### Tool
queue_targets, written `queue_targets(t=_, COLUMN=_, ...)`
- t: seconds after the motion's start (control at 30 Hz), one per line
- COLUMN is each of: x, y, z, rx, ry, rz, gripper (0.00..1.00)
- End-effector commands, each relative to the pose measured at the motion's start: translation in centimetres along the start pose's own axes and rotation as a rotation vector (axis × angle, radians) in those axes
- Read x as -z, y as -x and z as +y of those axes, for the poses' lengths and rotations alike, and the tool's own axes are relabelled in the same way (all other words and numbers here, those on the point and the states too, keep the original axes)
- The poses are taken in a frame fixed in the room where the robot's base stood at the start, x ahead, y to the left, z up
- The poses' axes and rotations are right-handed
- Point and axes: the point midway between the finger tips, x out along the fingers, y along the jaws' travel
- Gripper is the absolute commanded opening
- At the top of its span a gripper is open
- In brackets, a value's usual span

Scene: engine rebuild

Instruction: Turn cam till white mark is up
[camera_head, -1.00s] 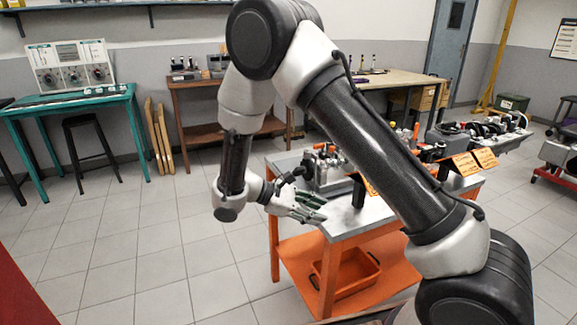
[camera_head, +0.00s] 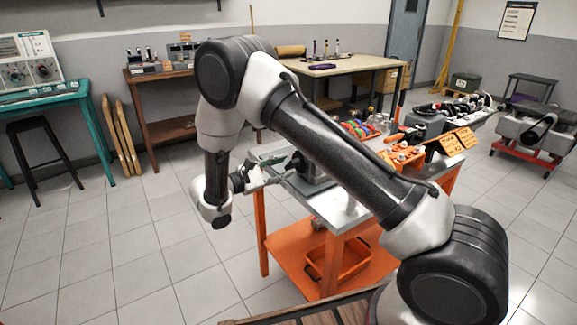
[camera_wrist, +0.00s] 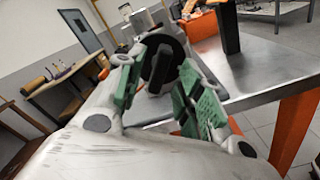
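A dark round part (camera_wrist: 163,64), possibly the cam or its wheel, sits at the near end of a grey metal block on the steel-topped bench. In the head view, part of it (camera_head: 297,162) shows just right of my gripper. My gripper (camera_head: 272,172) is at the bench's left edge. In the wrist view, my gripper's (camera_wrist: 160,95) green-padded fingers are spread, one on the left and one on the right, with the dark part beyond and between them. I cannot tell whether they touch it. I see no white mark. My arm hides part of the block.
The orange-framed bench (camera_head: 335,206) has an orange bin (camera_head: 347,263) on its lower shelf. A black upright post (camera_wrist: 229,28) stands on the bench.

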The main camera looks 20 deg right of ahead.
Motion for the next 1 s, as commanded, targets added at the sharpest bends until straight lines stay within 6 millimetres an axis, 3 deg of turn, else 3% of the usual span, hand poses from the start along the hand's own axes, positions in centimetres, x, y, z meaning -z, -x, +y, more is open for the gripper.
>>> queue_targets(t=0.2, x=0.0, y=-2.6, z=0.0, rx=0.0, ry=0.002, rz=0.0, gripper=0.37)
queue_targets(t=0.5, x=0.0, y=-3.0, z=-0.1, rx=0.0, ry=0.001, rz=0.001, gripper=0.37)
queue_targets(t=0.53, x=0.0, y=-3.0, z=-0.1, rx=0.0, ry=0.001, rz=0.001, gripper=0.35)
queue_targets(t=0.73, x=0.0, y=-3.0, z=0.0, rx=0.0, ry=0.002, rz=0.001, gripper=0.0)
queue_targets(t=1.0, x=0.0, y=-3.0, z=-0.1, rx=0.001, ry=0.012, rz=0.001, gripper=0.0)
